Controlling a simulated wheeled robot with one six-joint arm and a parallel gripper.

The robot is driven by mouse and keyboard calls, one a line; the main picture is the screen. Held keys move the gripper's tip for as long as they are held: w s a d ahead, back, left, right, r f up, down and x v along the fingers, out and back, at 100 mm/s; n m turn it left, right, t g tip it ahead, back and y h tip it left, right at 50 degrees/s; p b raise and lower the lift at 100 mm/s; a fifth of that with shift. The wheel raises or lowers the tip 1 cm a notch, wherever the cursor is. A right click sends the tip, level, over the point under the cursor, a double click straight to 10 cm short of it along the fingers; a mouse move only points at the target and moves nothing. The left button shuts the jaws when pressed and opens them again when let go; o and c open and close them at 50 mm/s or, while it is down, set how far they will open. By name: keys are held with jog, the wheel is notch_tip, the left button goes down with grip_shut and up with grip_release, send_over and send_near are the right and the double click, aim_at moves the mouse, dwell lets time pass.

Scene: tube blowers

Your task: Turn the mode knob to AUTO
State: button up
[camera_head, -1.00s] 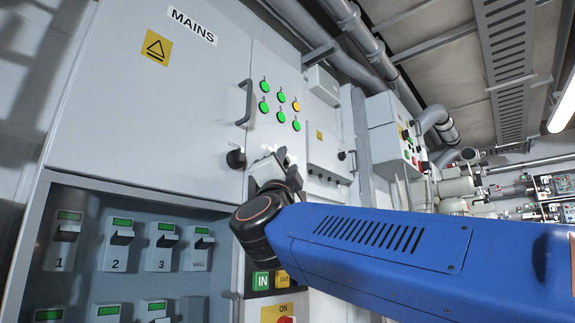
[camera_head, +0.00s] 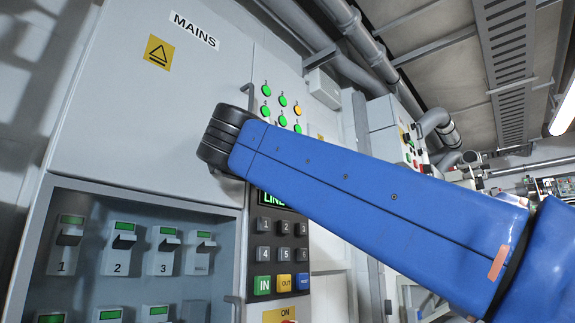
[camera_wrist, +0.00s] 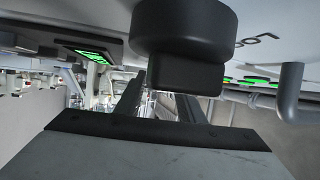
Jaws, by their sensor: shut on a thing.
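The mode knob (camera_wrist: 184,32) is black, with a round base and a blocky grip, and fills the upper middle of the wrist view. My gripper (camera_wrist: 162,92) has its two dark fingers at the knob's grip and is shut on it. Part of a printed label (camera_wrist: 256,40) shows beside the knob, but I cannot read the whole word or tell which way the knob points. In the head view my arm hides both the knob and the gripper.
The grey MAINS cabinet (camera_head: 130,90) stands at the left. Green and amber lamps (camera_head: 282,100) are above my arm. A keypad (camera_head: 282,228) with a lit display is below it. Breaker switches (camera_head: 120,240) sit in the recess at lower left. Pipes run overhead.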

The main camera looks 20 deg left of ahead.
jog(key=shift+s+r+m+g, duration=0.15)
jog(key=shift+r+m+g, duration=0.15)
jog(key=shift+r+g, duration=0.1)
jog(key=shift+o, duration=0.2)
jog(key=shift+d+r+m+g, duration=0.15)
jog(key=shift+m+g, duration=0.15)
jog(key=shift+g, duration=0.5)
jog(key=o, duration=0.7)
jog(key=shift+o, duration=0.2)
jog(key=shift+s, duration=0.1)
jog(key=s, duration=1.7)
